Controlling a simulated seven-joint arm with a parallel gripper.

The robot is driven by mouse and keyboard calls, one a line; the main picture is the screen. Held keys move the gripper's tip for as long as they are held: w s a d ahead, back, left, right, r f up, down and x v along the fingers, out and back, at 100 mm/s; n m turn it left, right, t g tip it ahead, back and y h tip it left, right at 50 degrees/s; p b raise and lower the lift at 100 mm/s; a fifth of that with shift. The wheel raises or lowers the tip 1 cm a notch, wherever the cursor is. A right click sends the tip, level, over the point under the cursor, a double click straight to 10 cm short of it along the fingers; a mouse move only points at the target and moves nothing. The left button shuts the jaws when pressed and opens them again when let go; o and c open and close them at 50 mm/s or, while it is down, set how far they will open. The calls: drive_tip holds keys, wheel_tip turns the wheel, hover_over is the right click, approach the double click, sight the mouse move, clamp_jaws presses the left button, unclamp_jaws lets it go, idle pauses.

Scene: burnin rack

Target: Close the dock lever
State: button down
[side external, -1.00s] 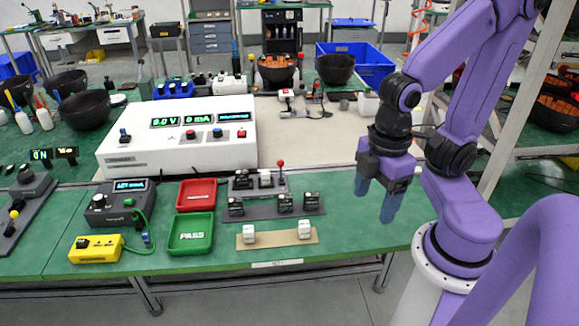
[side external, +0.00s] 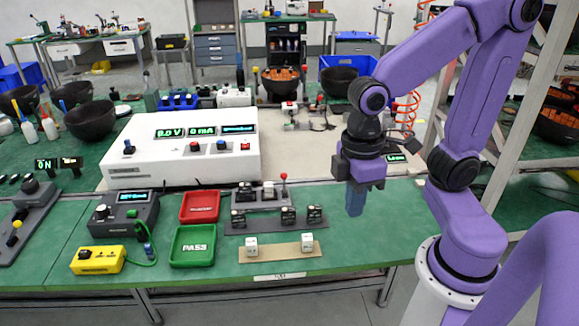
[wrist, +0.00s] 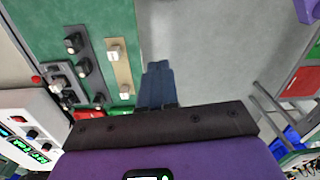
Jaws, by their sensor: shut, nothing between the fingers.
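The dock (side external: 262,205) is a grey block on the green bench, with dark and white modules on it. Its lever with a red knob (side external: 284,177) stands upright at the dock's right end. In the wrist view the red knob (wrist: 36,79) shows at the far left, beside the dock. My gripper (side external: 355,208) is shut and empty, over the bench to the right of the lever and apart from it. In the wrist view its blue fingertips (wrist: 158,66) are together, near the tan strip.
A grey rail (side external: 262,223) with several black modules lies in front of the dock. A tan strip (side external: 278,252) with two white blocks is nearer the front edge. Red (side external: 200,207) and green (side external: 193,246) trays sit left. A white power supply (side external: 180,165) stands behind.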

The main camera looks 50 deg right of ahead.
drive_tip(key=w+d+f+m+g+y, duration=0.1)
drive_tip(key=w+d+m, duration=0.3)
drive_tip(key=w, duration=0.8)
drive_tip(key=w+d+f+m+g+y, duration=0.1)
drive_tip(key=w+d+m, duration=0.25)
drive_tip(key=w, duration=0.75)
drive_tip(key=w+d+f+m+y, duration=0.1)
drive_tip(key=w+d+f+m, duration=0.1)
drive_tip(key=d, duration=0.5)
drive_tip(key=w+d+f+m+t+y, duration=0.1)
drive_tip(key=w+d+f+m, duration=0.1)
drive_tip(key=w+d, duration=0.2)
drive_tip(key=w+d+f+m, duration=0.2)
drive_tip(key=w+d+m, duration=0.1)
drive_tip(key=d, duration=0.7)
drive_tip(key=shift+d+t+y, duration=0.4)
